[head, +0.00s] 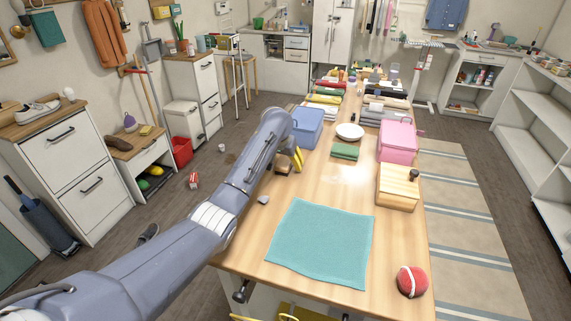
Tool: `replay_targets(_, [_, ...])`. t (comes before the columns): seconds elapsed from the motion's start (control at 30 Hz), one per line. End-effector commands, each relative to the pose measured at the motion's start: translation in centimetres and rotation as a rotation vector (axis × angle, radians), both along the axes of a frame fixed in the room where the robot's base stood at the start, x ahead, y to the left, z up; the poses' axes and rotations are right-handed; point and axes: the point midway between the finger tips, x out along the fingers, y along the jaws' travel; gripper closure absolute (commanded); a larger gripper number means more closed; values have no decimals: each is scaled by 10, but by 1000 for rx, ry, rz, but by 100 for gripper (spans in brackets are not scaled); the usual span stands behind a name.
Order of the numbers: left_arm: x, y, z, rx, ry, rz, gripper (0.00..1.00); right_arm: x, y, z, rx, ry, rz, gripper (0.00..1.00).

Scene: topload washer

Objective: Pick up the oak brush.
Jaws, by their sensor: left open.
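A small brown wooden piece, which may be the oak brush (283,169), lies on the table at its left edge, just beside a yellow curved thing. It is partly covered by my left arm, and I cannot make out bristles. My left gripper (290,157) is open and points down close to this piece. Its fingers are small and mostly hidden by the wrist, so I cannot tell whether they touch it. My right gripper is not in view.
A blue bin (308,128) stands just beyond my left wrist. A green cloth (345,151), white bowl (350,131), pink box (397,141) and wooden box (397,188) stand to the right. A teal cloth (320,243) and red ball (412,281) lie in front.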

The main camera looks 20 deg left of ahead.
Motion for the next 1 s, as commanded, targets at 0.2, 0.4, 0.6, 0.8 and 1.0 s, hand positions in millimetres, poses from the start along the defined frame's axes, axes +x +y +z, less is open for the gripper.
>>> replay_targets(0.2, [0,0,0,0,0,0,37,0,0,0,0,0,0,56])
replay_targets(0.4, [0,0,0,0,0,0,60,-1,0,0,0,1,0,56])
replay_targets(0.6, [0,0,0,0,1,0,83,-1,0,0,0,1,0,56])
replay_targets(0.8, [0,0,0,0,0,0,84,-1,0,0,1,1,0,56])
replay_targets(1.0, [0,0,6,0,0,0,84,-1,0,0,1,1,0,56])
